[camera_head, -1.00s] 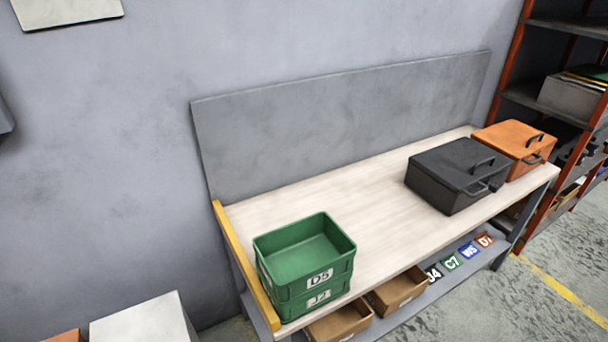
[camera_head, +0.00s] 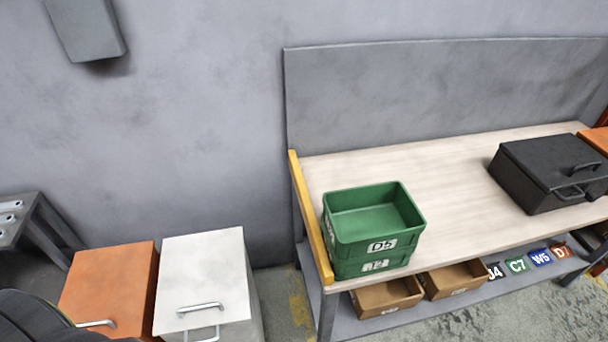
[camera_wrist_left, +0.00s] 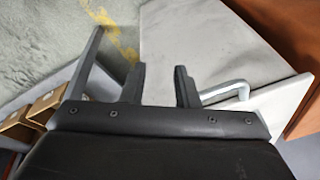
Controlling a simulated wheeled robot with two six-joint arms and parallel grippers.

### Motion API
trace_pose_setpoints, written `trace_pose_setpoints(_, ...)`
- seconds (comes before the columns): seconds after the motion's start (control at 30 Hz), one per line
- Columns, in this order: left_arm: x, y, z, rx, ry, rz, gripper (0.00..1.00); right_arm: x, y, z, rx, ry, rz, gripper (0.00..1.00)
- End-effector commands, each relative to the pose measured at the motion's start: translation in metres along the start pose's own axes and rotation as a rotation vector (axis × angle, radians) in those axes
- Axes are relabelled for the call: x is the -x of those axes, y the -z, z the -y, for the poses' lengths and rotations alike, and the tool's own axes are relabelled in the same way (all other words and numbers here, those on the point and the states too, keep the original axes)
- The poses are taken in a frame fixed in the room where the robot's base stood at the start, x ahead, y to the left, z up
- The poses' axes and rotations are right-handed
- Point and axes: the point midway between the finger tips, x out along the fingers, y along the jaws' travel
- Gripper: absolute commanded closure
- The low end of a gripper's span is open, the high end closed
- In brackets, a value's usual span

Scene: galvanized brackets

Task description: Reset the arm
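My left gripper (camera_wrist_left: 160,86) shows in the left wrist view with its two dark fingers apart and nothing between them. It is over the floor and the white cabinet (camera_wrist_left: 185,40), apart from them as far as I can tell. In the head view a dark part of my own body shows at the lower left corner, but no gripper fingers show there. My right gripper is in neither view.
A workbench (camera_head: 455,190) holds stacked green crates (camera_head: 370,225) and a black case (camera_head: 548,175). Cardboard bins (camera_head: 388,297) sit on its lower shelf. A white cabinet (camera_head: 205,270) and an orange cabinet (camera_head: 110,285) stand left of it. A grey table (camera_head: 35,225) is at far left.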

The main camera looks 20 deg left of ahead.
Motion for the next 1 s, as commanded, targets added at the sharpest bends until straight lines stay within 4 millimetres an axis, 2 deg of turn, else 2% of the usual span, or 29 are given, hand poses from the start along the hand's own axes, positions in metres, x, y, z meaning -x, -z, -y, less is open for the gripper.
trace_pose_setpoints(0.03, -0.016, -0.012, -0.002, 0.000, -0.003, 0.016, 0.72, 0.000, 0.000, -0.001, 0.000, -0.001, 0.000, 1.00)
trace_pose_setpoints(0.1, -0.035, -0.029, -0.004, -0.001, -0.006, 0.028, 0.72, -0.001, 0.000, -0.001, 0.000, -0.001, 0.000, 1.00)
trace_pose_setpoints(0.3, -0.080, -0.082, -0.011, -0.003, -0.015, 0.062, 0.72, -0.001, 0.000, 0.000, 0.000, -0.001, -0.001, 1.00)
trace_pose_setpoints(0.43, -0.100, -0.120, -0.016, -0.005, -0.021, 0.083, 0.72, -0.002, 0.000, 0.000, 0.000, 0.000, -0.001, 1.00)
trace_pose_setpoints(0.6, -0.113, -0.158, -0.020, -0.008, -0.026, 0.102, 0.72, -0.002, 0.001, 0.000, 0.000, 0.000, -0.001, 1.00)
trace_pose_setpoints(0.8, -0.117, -0.177, -0.022, -0.009, -0.028, 0.109, 0.72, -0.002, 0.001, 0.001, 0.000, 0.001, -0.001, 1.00)
trace_pose_setpoints(1.0, -0.117, -0.177, -0.022, -0.009, -0.029, 0.110, 0.72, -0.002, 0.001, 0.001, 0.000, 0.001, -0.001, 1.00)
